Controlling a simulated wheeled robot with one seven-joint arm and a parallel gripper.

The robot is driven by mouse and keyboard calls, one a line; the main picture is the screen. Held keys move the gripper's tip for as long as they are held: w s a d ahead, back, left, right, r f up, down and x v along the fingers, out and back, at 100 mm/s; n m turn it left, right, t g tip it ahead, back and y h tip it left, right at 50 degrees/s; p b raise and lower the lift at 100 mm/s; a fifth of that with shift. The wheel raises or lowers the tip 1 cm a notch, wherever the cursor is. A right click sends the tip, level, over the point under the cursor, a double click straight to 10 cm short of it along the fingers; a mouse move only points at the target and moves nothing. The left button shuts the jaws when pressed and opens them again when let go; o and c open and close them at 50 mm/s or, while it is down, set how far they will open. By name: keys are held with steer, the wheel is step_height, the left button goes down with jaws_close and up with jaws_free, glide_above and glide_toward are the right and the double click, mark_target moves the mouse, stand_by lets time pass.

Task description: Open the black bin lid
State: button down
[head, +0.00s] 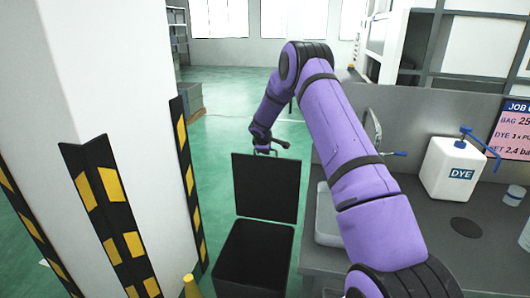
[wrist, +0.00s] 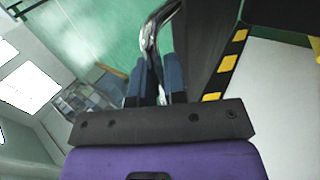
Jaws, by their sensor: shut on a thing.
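The black bin (head: 252,262) stands on the floor, and its open top shows a dark inside. Its black lid (head: 266,186) stands raised, about upright, at the bin's far side. My gripper (head: 266,149) is at the lid's top edge, partly hidden behind it in the head view. In the wrist view, the two blue-grey fingers of my gripper (wrist: 157,82) are shut on a shiny curved metal handle (wrist: 149,42). The handle runs along the dark lid (wrist: 200,40). The exact contact between the fingertips is partly hidden.
A white pillar (head: 110,80) with black-yellow corner guards (head: 110,205) stands close left of the bin. A grey counter (head: 470,265) with a sink (head: 327,215) and a white DYE container (head: 450,172) is at the right. Green floor (head: 235,125) beyond the bin is clear.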

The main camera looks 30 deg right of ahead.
steer(key=c, duration=1.2)
jaws_free()
steer(key=v, duration=1)
steer(key=shift+s+a+r, duration=0.15)
steer(key=shift+a+r, duration=0.05)
steer(key=shift+r, duration=0.1)
